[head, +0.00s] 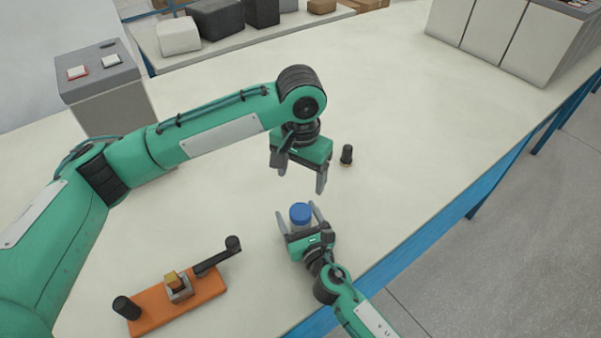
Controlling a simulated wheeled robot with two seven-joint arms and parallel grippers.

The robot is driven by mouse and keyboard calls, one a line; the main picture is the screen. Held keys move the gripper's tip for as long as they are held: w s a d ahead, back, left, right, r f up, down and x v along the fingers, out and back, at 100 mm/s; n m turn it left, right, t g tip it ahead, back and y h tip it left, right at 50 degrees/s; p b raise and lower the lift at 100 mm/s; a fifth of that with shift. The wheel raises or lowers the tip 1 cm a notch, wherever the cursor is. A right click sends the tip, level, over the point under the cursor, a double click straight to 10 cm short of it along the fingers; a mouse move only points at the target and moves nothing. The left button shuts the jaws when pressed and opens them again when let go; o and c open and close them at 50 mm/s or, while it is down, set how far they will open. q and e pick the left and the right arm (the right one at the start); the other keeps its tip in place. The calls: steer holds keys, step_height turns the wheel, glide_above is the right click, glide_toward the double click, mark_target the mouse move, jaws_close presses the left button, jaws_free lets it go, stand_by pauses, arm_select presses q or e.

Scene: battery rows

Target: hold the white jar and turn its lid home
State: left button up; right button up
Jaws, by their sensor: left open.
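The jar (301,226) stands on the table near its front edge, with a blue lid (300,211) on top. Its pale body is mostly hidden by my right gripper (299,213), whose fingers lie on either side of it. I cannot tell whether both fingers touch the jar. My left gripper (301,180) is open and empty, pointing down above and behind the jar, apart from the lid. How far the lid is turned cannot be seen.
A small black knob-like piece (346,155) stands right of my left gripper. An orange fixture (205,305) with black handles lies at the front left. A grey button box (105,92) stands at the left. Bare table lies behind and right.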

steer(key=shift+s, duration=0.1)
steer(key=b+v, duration=0.2)
steer(key=v, duration=1)
steer(key=shift+s+d+f+b, duration=0.15)
steer(key=shift+s+b, duration=0.15)
steer(key=shift+b, duration=0.05)
steer(key=shift+s+d, duration=0.2)
steer(key=shift+s, duration=0.25)
